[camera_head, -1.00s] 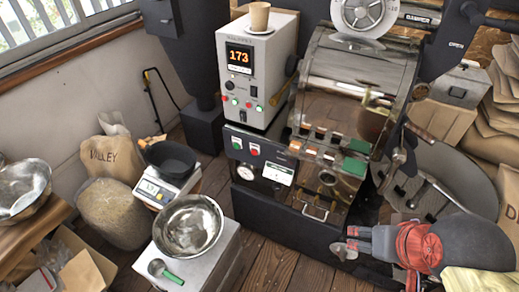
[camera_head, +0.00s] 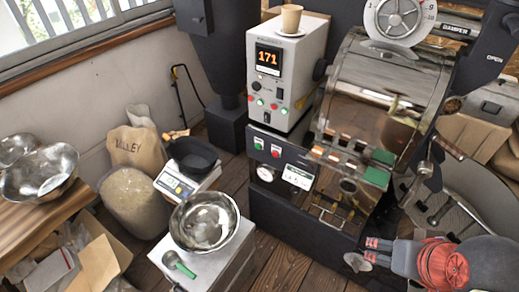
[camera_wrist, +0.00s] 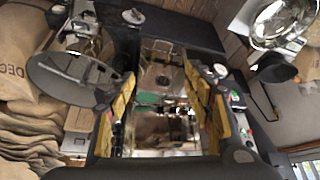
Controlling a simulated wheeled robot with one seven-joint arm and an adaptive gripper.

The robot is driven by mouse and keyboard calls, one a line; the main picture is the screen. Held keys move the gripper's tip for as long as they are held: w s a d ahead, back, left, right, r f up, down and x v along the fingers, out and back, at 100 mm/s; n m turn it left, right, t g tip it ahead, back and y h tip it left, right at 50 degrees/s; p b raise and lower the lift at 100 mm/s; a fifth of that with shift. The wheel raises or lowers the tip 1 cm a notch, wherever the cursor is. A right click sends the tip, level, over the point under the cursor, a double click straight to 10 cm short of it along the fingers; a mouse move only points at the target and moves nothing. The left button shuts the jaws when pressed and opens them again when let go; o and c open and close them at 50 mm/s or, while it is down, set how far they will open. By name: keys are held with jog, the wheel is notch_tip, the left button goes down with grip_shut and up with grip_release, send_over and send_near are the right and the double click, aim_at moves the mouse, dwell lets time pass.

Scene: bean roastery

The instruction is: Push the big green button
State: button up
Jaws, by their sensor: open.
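A round green button (camera_head: 258,143) sits beside a red button (camera_head: 276,151) on the roaster's black front panel (camera_head: 262,158), above a small gauge. My gripper (camera_head: 366,254) is at the lower right in the head view, in front of and to the right of the panel, well apart from the green button. In the wrist view my gripper (camera_wrist: 159,76) has its two yellow-padded fingers spread wide with nothing held between them. The roaster's front shows between the fingers there. I cannot clearly pick out the green button in the wrist view.
A white control box (camera_head: 287,70) reading 171, with small red and green buttons, carries a cup (camera_head: 291,18). The roaster drum (camera_head: 385,85) and cooling tray (camera_head: 460,190) stand right. A steel bowl (camera_head: 204,221) and scale (camera_head: 183,183) stand left. Some wooden floor is clear.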

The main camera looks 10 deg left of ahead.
jog(key=c, duration=0.4)
